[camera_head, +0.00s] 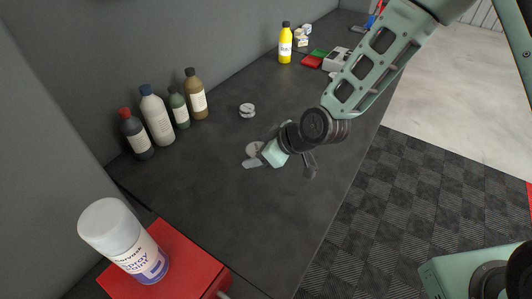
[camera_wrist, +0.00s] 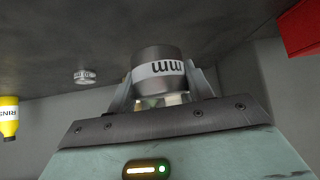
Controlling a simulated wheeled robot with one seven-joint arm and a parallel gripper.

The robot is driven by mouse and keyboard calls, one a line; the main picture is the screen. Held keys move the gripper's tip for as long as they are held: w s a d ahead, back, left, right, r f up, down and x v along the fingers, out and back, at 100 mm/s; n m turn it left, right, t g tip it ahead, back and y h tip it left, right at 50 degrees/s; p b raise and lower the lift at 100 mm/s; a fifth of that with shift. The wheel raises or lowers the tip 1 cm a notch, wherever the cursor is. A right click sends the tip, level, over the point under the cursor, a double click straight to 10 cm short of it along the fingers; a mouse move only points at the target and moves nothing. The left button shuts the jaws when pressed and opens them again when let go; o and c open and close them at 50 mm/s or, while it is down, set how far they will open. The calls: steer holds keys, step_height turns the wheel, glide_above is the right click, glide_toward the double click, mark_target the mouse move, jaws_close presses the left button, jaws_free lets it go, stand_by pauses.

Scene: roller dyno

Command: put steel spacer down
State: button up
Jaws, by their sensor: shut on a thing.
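The steel spacer (camera_wrist: 158,62), a short grey metal cylinder with a white band marked "mm", sits between the two fingers of my gripper (camera_wrist: 160,88) in the wrist view. My gripper is shut on it. In the head view my gripper (camera_head: 274,154) is over the middle of the dark bench, with part of the spacer (camera_head: 252,148) showing at its left. I cannot tell whether the spacer touches the bench. A similar small metal ring (camera_head: 247,110) lies apart on the bench behind; it also shows in the wrist view (camera_wrist: 85,77).
Several bottles (camera_head: 157,115) stand along the wall at left. A yellow bottle (camera_head: 286,44) and small boxes (camera_head: 312,61) are at the far end. A spray can (camera_head: 122,245) stands on a red box (camera_head: 190,262) in front. The bench (camera_head: 225,205) is clear nearer me.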

steer(key=shift+f+p, duration=0.9)
steer(key=shift+f, duration=2.75)
steer(key=shift+f, duration=0.2)
steer(key=o, duration=1.2)
steer(key=shift+r, duration=0.1)
